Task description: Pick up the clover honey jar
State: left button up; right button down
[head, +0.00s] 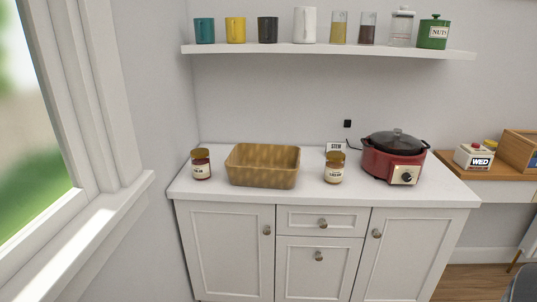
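Two lidded glass jars with pale labels stand upright on the white counter (400,200). The left jar (201,164) has dark reddish-brown contents and a golden lid. The right jar (334,168) has amber-brown contents and a golden lid. The label writing is too small to read, so I cannot tell for certain which is the clover honey jar. Neither of my grippers is in view.
A woven basket (263,178) stands between the jars. A red slow cooker (393,158) is right of the right jar, with a small white box (336,147) behind that jar. A shelf (330,50) holding cups and jars hangs above.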

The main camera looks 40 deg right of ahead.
aim_at(335, 161)
jog(key=z, duration=1.6)
jog(key=i+l, duration=0.45)
jog(key=i, duration=0.15)
jog(key=i+l+u, duration=0.1)
jog(key=i+l, duration=0.3)
jog(key=i, duration=0.2)
